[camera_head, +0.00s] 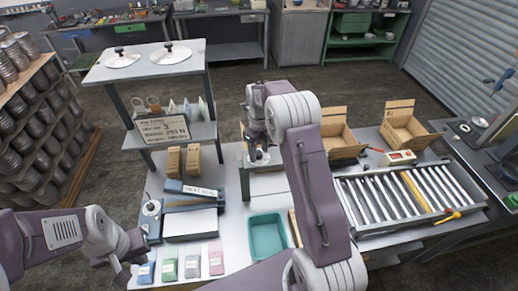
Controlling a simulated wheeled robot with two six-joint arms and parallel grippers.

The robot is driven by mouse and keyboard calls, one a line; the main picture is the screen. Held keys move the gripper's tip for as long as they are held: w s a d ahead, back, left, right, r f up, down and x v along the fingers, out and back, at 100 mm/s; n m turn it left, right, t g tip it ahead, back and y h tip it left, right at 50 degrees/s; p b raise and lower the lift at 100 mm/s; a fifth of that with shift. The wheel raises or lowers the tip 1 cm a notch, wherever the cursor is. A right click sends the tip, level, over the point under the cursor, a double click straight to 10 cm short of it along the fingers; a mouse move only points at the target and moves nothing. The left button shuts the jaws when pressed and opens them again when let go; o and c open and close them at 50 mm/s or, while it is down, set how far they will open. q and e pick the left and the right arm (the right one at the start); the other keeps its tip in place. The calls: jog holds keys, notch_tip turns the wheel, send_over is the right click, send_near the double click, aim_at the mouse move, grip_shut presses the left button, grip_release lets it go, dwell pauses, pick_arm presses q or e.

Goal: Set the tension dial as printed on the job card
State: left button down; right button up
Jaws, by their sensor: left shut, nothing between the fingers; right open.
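The job card (163,130) stands on the middle shelf at left; its print is small, and a line near the bottom seems to read 250 N. A round pale dial with a dark centre (151,208) sits at the left end of a blue-grey machine (190,222) on the table; I take it as the tension dial, its setting too small to read. My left gripper (124,272) is shut and empty, below and left of the dial, apart from it. My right gripper (258,157) is open above the table behind the teal tray, clear of the dial.
A teal tray (267,257) lies at the table's middle. Coloured packets (193,261) line the front edge. Brown boxes (174,160) stand behind the machine. A roller conveyor (352,213) and open cartons (404,121) are at right. Pot lids (170,57) lie on the shelf top.

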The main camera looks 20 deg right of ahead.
aim_at(259, 153)
notch_tip(259, 153, up, 8)
jog(key=shift+f+b, duration=0.1)
jog(key=shift+b, duration=1.15)
jog(key=shift+r, duration=0.55)
